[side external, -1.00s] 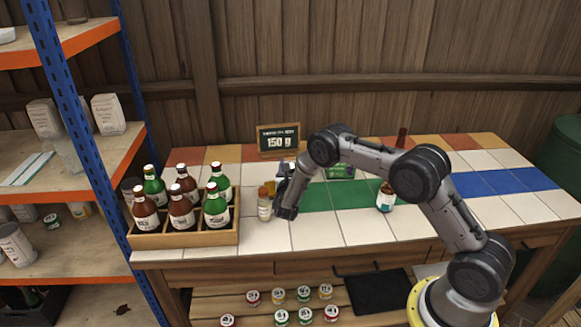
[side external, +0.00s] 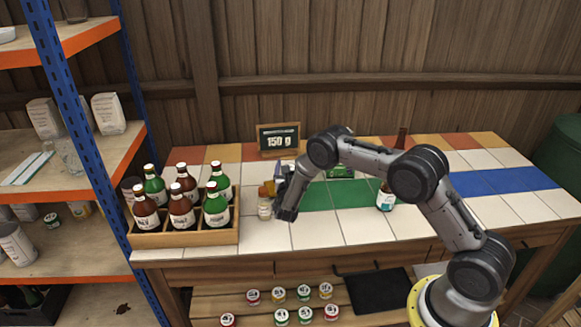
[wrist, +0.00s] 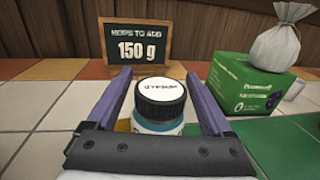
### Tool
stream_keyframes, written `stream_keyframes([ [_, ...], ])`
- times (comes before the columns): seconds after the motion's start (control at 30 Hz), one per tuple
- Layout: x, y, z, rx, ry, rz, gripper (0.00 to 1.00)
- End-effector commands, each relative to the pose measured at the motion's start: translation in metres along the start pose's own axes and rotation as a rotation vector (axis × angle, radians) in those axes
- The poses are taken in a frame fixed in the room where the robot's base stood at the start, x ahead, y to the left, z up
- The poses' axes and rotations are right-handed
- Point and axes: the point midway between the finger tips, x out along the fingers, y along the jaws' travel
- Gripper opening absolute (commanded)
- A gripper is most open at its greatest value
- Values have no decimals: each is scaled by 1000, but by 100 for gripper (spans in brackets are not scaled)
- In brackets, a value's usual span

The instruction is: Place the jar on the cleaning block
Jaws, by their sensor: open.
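The jar (wrist: 158,102) has a black lid with a white printed top and a blue-and-white band below. In the wrist view it stands between the two fingers of my gripper (wrist: 157,88), which is open, with a finger on each side. In the side view my gripper (side external: 284,192) is low over the tiled table, right of the bottle crate. An amber-orange item (side external: 268,188) and a small pale glass jar (side external: 264,210) show just left of it; which is the lidded jar is unclear. I cannot identify the cleaning block with certainty.
A wooden crate (side external: 182,239) of several bottles stands at left. A sign (side external: 278,140) reading 150 g is behind. A green box (wrist: 247,87) carries a white tied bag (wrist: 281,37). The front tiles are clear.

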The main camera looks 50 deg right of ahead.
Motion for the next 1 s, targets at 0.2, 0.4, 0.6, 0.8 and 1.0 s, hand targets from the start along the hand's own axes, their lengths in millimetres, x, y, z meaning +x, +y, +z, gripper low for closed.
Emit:
stream_keyframes([
  [0.2, -25, 1, 2, -1, 2, 3, 85],
  [0.4, -67, 1, 3, -1, 1, 4, 85],
  [0.6, -102, 1, 2, -1, 1, 3, 85],
  [0.8, -118, 1, 3, 1, -1, 1, 85],
  [1.0, -119, -2, 7, 10, 0, -13, 85],
])
